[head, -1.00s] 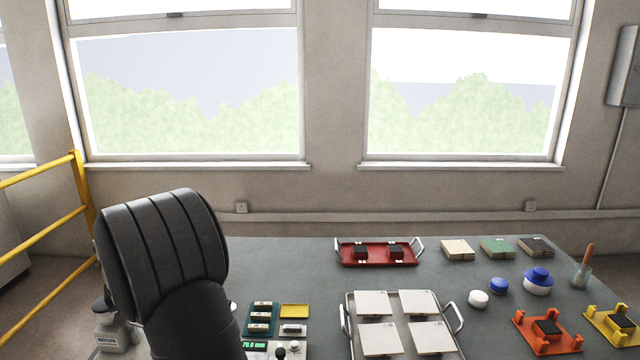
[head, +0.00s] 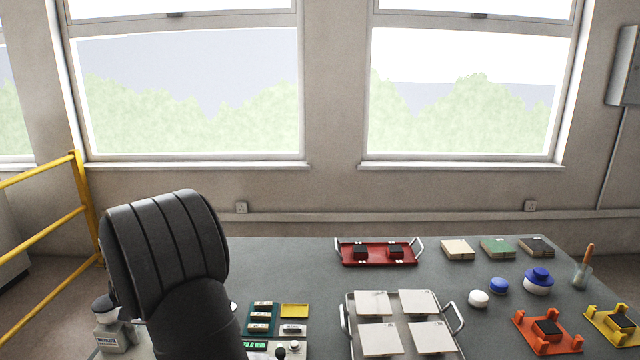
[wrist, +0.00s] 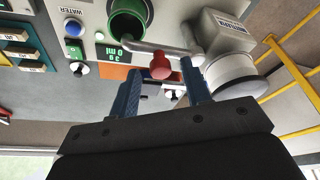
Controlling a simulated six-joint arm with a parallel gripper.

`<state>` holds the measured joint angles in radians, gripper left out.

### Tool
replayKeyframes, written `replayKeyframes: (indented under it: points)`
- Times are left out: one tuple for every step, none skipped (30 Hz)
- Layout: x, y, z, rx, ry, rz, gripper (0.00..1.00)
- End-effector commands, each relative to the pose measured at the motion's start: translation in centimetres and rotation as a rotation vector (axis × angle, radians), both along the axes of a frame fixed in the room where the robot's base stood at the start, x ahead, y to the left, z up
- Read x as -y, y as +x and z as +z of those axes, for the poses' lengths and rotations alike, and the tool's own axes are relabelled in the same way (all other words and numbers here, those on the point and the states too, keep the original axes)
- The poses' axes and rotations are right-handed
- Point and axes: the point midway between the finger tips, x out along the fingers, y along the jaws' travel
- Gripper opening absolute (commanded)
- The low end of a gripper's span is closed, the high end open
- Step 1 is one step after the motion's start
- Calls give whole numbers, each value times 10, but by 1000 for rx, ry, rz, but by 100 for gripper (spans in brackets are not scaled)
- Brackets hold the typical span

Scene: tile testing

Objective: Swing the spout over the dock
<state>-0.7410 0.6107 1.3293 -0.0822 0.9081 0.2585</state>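My gripper (wrist: 161,72) is in the wrist view with its two blue fingers apart. A red knob (wrist: 160,66) shows in the gap between the fingertips, with space on both sides. Behind it, a grey tube (wrist: 155,48), which looks like the spout, runs across from near a green round cup or ring (wrist: 128,22) toward the white-grey jug-like container (wrist: 222,40). I cannot tell which part is the dock. In the head view my dark arm hides the gripper, the spout and most of the station.
The station panel has a green display (wrist: 105,53), a blue button (wrist: 73,27) and a green button (wrist: 78,50). A white tray (head: 348,345) with tiles and a red tray (head: 378,263) lie to the right. A yellow rail (head: 45,225) is at left.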

Motion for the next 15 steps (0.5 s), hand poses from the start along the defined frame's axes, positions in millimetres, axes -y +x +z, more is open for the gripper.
replayKeyframes:
  points:
    - [0,0,0,-1,0,0,44]
    - [0,0,0,-1,0,0,44]
    - [0,0,0,-1,0,0,44]
    - [0,0,0,-1,0,0,44]
    - [0,0,1,-1,0,0,44]
    - [0,-1,3,-1,0,0,44]
    - [0,0,5,-1,0,0,44]
    - [0,-1,7,-1,0,0,44]
    - [0,-1,10,0,1,0,44]
    - [0,-1,13,0,1,0,44]
    - [0,-1,15,0,1,0,44]
    - [0,-1,18,-1,0,0,44]
    - [0,-1,21,-1,0,0,44]
    - [0,-1,23,-1,0,0,44]
    - [0,-1,27,0,1,0,44]
